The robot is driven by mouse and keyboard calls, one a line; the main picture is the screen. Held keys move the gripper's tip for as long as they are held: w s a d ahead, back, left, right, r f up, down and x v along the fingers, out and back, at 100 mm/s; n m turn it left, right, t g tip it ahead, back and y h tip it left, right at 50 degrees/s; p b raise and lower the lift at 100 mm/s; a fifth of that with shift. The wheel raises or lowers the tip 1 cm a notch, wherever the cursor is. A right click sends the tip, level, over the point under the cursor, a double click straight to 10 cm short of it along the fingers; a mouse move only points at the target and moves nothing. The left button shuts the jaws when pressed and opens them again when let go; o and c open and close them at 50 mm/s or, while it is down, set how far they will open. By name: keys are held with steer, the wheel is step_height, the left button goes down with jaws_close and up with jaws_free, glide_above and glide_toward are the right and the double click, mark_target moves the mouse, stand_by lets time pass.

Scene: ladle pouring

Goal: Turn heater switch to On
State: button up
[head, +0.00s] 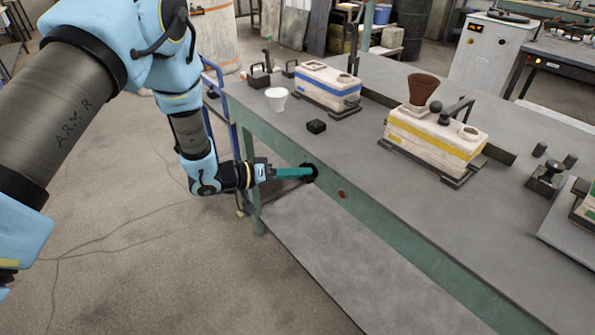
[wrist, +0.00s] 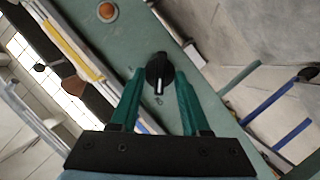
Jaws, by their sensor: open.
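The heater switch is a black rotary knob with a white pointer line (wrist: 160,73) on the green front panel of the bench. In the wrist view it sits between and just beyond the tips of my gripper (wrist: 158,82), whose green fingers are apart. The pointer line faces toward the bottom of the picture. In the head view my gripper (head: 298,172) reaches the bench's front panel, and the black knob (head: 311,172) shows at its tips, partly covered. Any On or Off marking is too small to read. I cannot tell whether the fingers touch the knob.
An orange round indicator (head: 341,194) sits on the panel right of the knob. A lower shelf (head: 335,255) juts out below.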

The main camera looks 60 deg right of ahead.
steer(key=shift+s, duration=0.1)
steer(key=shift+c, duration=0.3)
jaws_close()
